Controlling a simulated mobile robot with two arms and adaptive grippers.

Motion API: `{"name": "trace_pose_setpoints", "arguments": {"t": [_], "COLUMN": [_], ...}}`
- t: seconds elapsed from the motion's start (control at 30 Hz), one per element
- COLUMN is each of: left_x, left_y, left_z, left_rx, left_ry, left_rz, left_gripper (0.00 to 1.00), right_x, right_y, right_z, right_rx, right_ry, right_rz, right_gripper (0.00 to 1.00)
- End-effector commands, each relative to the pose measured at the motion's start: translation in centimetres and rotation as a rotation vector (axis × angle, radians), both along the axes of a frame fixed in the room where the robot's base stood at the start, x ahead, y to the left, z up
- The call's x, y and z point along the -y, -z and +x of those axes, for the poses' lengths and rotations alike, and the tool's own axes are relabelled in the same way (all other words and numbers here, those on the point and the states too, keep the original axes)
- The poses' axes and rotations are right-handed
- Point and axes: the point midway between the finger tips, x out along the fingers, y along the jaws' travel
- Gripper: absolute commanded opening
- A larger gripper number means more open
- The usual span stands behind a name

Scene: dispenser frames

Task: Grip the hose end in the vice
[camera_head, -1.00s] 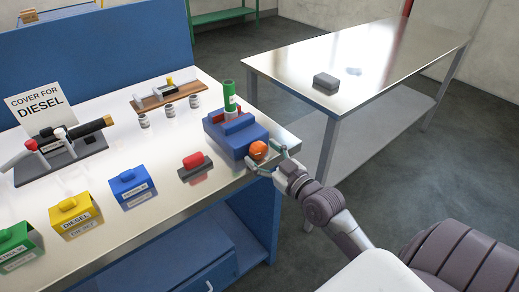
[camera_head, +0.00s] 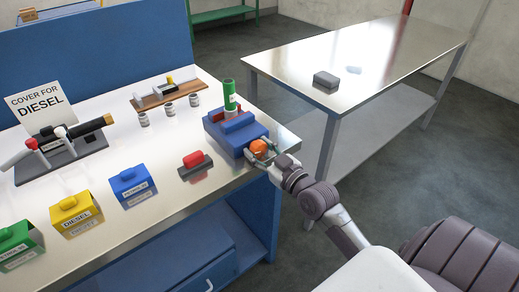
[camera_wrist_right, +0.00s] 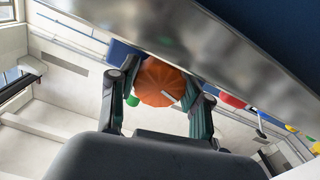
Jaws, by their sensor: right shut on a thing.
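The blue vice (camera_head: 230,135) stands at the right end of the metal-topped bench. An upright green hose end (camera_head: 230,95) with a white band stands at the vice's red-edged jaws; whether the jaws press on it I cannot tell. The vice's orange knob (camera_head: 259,148) faces the bench's front edge. My right gripper (camera_head: 262,150) is shut on the orange knob. The right wrist view shows the orange knob (camera_wrist_right: 160,82) between the two dark fingers (camera_wrist_right: 158,95). My left gripper is not in view.
A red-topped block (camera_head: 194,163) lies left of the vice. Blue, yellow and green boxes (camera_head: 132,188) line the front edge. Small jars (camera_head: 168,109) and a wooden stand (camera_head: 166,94) are behind. A second table (camera_head: 400,55) is at right.

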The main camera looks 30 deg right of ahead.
Motion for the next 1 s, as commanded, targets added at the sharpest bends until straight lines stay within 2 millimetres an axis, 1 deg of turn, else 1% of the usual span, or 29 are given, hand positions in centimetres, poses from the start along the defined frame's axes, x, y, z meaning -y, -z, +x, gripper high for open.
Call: {"name": "trace_pose_setpoints", "arguments": {"t": [0.27, 0.6, 0.8, 1.0], "left_x": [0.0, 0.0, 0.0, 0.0], "left_y": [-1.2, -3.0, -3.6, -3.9], "left_z": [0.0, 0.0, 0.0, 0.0], "left_rx": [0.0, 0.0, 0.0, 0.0], "left_ry": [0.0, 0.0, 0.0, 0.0], "left_rz": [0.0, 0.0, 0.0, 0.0], "left_gripper": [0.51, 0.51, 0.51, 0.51], "right_x": [0.0, 0.0, 0.0, 0.0], "right_y": [-0.2, -0.3, -0.2, -0.1], "right_z": [0.0, 0.0, 0.0, 0.0], "right_rx": [-0.01, -0.027, -0.035, -0.04], "right_ry": [0.0, 0.0, 0.0, 0.0], "right_rz": [0.106, 0.343, 0.455, 0.52], "right_gripper": [0.14, 0.14, 0.14, 0.14]}}
